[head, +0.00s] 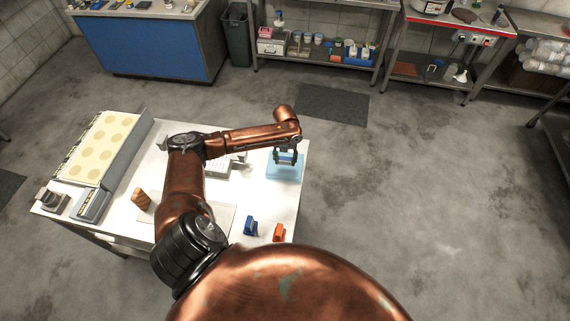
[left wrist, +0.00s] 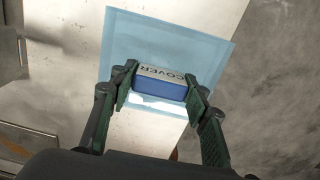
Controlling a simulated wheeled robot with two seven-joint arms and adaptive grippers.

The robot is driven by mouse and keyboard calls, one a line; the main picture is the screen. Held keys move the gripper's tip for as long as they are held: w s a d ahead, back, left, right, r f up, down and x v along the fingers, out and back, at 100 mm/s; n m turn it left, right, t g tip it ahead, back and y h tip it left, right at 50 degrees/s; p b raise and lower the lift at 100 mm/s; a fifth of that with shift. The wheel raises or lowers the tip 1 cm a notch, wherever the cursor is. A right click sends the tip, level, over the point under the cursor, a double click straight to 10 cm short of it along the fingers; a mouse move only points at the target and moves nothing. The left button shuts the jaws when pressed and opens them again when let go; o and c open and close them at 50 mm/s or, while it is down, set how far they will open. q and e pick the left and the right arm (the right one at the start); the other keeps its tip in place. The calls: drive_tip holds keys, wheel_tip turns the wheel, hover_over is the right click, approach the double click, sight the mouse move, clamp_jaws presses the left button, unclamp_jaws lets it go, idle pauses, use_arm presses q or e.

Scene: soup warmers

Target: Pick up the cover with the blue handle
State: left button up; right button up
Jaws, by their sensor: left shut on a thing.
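The cover (head: 285,174) is a clear light-blue sheet or box at the far right corner of the white table. In the left wrist view the cover (left wrist: 215,55) carries a blue handle (left wrist: 160,88) with a pale top lettered "COVER". My left gripper (head: 288,158) is above the cover, pointing down. In the left wrist view its two fingers (left wrist: 162,92) are closed on either side of the blue handle. The cover reaches past the table edge in that view; I cannot tell whether it is clear of the tabletop. My right gripper is not in view.
The white table (head: 262,206) also holds a blue piece (head: 250,225), an orange piece (head: 279,232), a wooden block (head: 141,199) and a tray with several pale discs (head: 103,146). Grey floor (head: 420,210) is open to the right.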

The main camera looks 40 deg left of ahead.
use_arm(q)
drive_tip(key=shift+c, duration=1.3)
drive_tip(key=shift+r, duration=0.1)
